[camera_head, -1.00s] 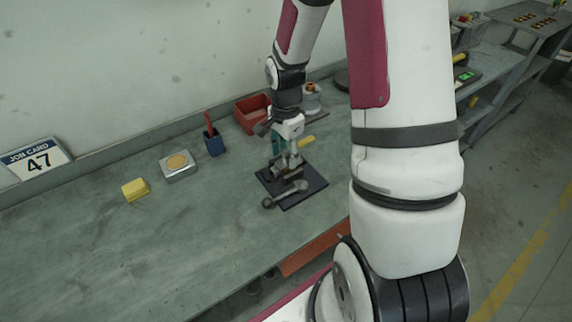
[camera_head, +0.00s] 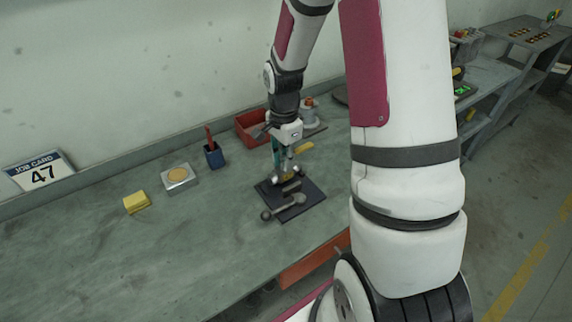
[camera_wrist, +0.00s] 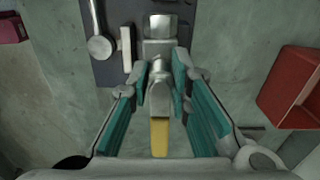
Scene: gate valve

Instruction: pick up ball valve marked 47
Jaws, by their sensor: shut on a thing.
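The ball valve (camera_wrist: 159,68) is a grey metal body with a yellow handle (camera_wrist: 160,137) in the wrist view. My gripper (camera_wrist: 158,82) is shut on its body between the teal finger pads. In the head view my gripper (camera_head: 283,176) is over the back-left part of a dark mat (camera_head: 312,203), with a yellow handle (camera_head: 304,148) showing to its right. I cannot tell how far the valve is from the mat. No number is readable on the valve. The job card (camera_head: 40,172) at the left reads 47.
A red bin (camera_head: 250,125) stands behind.

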